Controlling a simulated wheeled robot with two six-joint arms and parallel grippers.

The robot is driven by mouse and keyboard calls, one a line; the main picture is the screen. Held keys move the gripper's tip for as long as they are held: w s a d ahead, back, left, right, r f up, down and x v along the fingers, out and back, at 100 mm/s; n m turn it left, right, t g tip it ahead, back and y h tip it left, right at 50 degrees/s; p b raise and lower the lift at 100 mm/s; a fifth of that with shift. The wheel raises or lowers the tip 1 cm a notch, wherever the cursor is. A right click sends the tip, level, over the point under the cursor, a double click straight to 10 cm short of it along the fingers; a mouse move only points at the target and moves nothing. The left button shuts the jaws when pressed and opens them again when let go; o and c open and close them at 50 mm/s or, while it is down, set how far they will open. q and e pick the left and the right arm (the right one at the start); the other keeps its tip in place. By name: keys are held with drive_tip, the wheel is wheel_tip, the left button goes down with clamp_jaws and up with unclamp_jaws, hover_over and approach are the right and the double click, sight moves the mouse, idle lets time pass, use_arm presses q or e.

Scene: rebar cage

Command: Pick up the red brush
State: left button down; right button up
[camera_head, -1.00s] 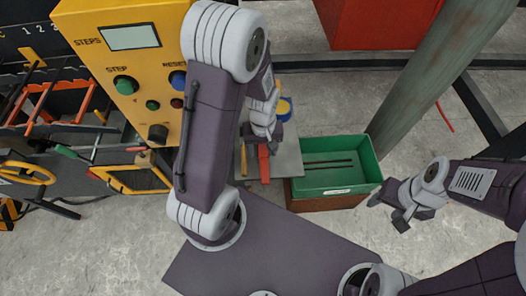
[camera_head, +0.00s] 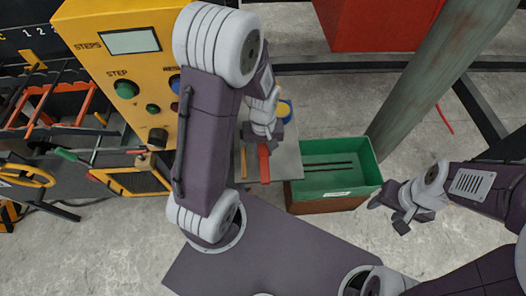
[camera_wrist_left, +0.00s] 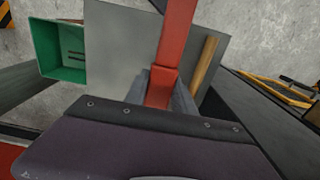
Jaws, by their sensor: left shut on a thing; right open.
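The red brush (camera_head: 264,164) shows in the head view as a red bar below my left gripper (camera_head: 264,140), over the small grey table (camera_head: 288,166). In the left wrist view the red brush (camera_wrist_left: 173,45) runs up from between the fingers of my left gripper (camera_wrist_left: 160,90). The left gripper is shut on it. I cannot tell whether the brush is clear of the table top. The arm hides part of the table in the head view. My right gripper (camera_head: 402,222) is open and empty, to the right of the green bin.
A green bin (camera_head: 350,184) stands right of the grey table, on a brown box. A wooden stick (camera_wrist_left: 204,65) lies beside the brush. A blue and yellow round thing (camera_head: 286,110) is at the table's back. A yellow control panel (camera_head: 120,60) stands left, a slanted post (camera_head: 415,75) right.

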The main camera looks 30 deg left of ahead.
use_arm(q)
wheel_tip(320, 180, up, 2)
drive_tip(key=shift+r, duration=0.15)
drive_tip(key=s+d+r, duration=0.3)
drive_tip(key=d+r, duration=0.3)
drive_tip(key=d, duration=0.5)
drive_tip(key=shift+s+r+p, duration=0.2)
drive_tip(key=shift+s+p, duration=0.05)
drive_tip(key=shift+p, duration=0.05)
drive_tip(key=shift+d, duration=0.1)
drive_tip(key=w+a+f, duration=0.1)
drive_tip(key=a, duration=0.2)
drive_tip(key=w+a+f, duration=0.2)
drive_tip(key=a, duration=0.1)
drive_tip(key=w+a+f, duration=0.2)
drive_tip(key=a, duration=0.1)
drive_tip(key=shift+a+f, duration=0.2)
drive_tip(key=w+m, duration=0.1)
drive_tip(key=m, duration=0.1)
drive_tip(key=w+m, duration=0.1)
drive_tip(key=shift+a+f+m, duration=0.15)
drive_tip(key=shift+a+m, duration=0.05)
drive_tip(key=shift+m, duration=0.2)
drive_tip(key=shift+w+d+m, duration=0.1)
drive_tip(key=shift+w+m, duration=0.15)
drive_tip(key=shift+m, duration=0.95)
